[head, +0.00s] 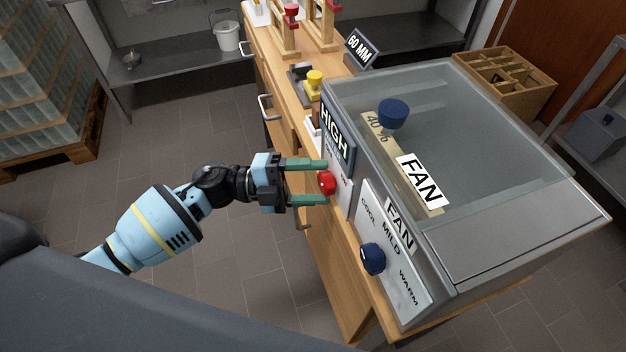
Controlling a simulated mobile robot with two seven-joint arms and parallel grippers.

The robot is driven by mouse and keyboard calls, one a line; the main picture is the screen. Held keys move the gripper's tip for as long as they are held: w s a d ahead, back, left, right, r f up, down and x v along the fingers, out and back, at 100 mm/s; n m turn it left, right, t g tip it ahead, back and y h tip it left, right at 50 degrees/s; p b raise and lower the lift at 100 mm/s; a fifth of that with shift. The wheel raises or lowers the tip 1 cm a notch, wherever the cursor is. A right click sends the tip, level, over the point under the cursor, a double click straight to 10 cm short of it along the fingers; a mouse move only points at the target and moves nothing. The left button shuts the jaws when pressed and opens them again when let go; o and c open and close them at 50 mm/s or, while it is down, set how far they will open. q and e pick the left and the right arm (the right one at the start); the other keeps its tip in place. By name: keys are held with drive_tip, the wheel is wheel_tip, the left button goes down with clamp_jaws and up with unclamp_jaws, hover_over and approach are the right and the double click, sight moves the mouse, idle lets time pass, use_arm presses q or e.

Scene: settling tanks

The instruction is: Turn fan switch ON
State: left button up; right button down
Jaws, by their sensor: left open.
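A grey machine with a glass lid (470,130) stands on a wooden bench. Its front has a white panel (408,292) marked COOL, MILD and WARM under a FAN label (402,223), with a dark blue knob (373,259) at its lower left. Left of that is a second panel with a HIGH label (334,132) and a red knob (327,183). My left gripper (325,182) is open, its green fingers pointing at this panel on either side of the red knob. I cannot tell whether they touch it. Another FAN label (423,181) shows on the lid area. My right gripper is out of view.
Under the glass are a blue knob (392,113) and a strip marked 40 % (377,124). A 60 MM sign (362,48), a yellow-topped item (314,82) and wooden stands (283,32) are farther along the bench.

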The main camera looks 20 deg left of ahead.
use_arm(q)
drive_tip(key=shift+a, duration=0.1)
drive_tip(key=b+v, duration=0.1)
drive_tip(key=v, duration=0.6)
drive_tip(key=shift+a+b, duration=0.3)
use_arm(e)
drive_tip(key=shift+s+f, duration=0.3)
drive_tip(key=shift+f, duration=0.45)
use_arm(q)
drive_tip(key=shift+s+d, duration=0.1)
drive_tip(key=shift+s, duration=0.1)
drive_tip(key=s+f+n+t+y+p, duration=0.1)
drive_tip(key=s+f+n+y+p, duration=0.1)
drive_tip(key=s+f+n+y, duration=0.3)
drive_tip(key=s+a+f+n+t+y+p, duration=0.1)
drive_tip(key=s+f+n+y, duration=0.5)
drive_tip(key=s+n, duration=0.7)
drive_tip(key=s+a+f+n+t+y+p, duration=0.1)
drive_tip(key=s+f+n+y+p, duration=0.4)
drive_tip(key=s+n, duration=0.5)
wheel_tip(320, 180, down, 3)
drive_tip(key=shift+a+r+n+t+y, duration=0.15)
drive_tip(key=shift+a+n+t+y, duration=0.2)
drive_tip(key=shift+t, duration=0.55)
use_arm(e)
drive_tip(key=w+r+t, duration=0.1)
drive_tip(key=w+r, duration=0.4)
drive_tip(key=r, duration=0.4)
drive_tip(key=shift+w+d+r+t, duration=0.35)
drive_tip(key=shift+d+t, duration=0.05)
